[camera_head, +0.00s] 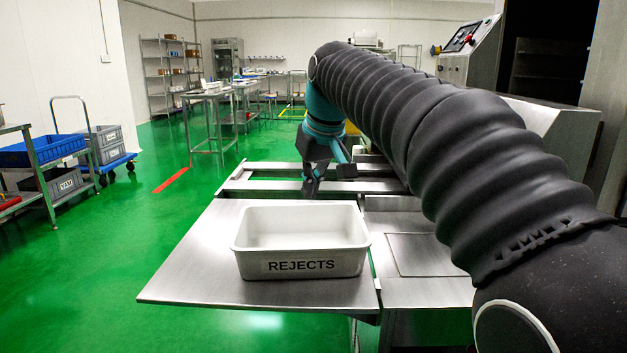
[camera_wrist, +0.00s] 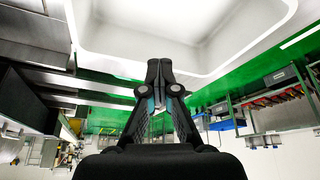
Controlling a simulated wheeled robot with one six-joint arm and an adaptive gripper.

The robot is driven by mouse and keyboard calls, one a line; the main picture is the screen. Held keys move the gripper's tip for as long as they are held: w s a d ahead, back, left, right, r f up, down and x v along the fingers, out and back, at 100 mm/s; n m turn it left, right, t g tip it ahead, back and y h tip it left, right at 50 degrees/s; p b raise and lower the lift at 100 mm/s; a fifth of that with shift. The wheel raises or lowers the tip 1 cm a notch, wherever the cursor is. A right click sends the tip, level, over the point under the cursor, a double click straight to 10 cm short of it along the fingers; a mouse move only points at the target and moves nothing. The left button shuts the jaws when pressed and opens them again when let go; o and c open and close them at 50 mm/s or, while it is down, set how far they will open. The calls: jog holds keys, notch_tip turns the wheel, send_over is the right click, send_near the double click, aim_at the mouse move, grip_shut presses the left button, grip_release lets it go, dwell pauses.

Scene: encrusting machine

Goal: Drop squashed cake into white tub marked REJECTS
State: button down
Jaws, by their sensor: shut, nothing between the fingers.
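The white tub (camera_head: 340,265) marked REJECTS stands upright on a flat steel shelf (camera_head: 190,270) in the head view. The part of its inside that I see is bare; the near part of its floor is hidden by the front wall. The tub also fills the top of the wrist view (camera_wrist: 110,50). My gripper (camera_head: 312,190) hangs near the tub's far rim, tilted. In the wrist view my gripper (camera_wrist: 159,68) has its fingertips together, with nothing between them. I see no squashed cake in either view.
Steel rails (camera_head: 265,187) of the machine lie behind the tub. A control panel (camera_head: 463,40) stands at the upper right. Carts with a blue crate (camera_head: 40,151) are at the left. Green floor (camera_head: 80,290) is clear left of the shelf.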

jog(key=shift+f+b, duration=0.45)
jog(key=shift+f, duration=0.35)
jog(key=c, duration=1.4)
grip_release()
jog(key=shift+r, duration=0.1)
jog(key=v, duration=1.2)
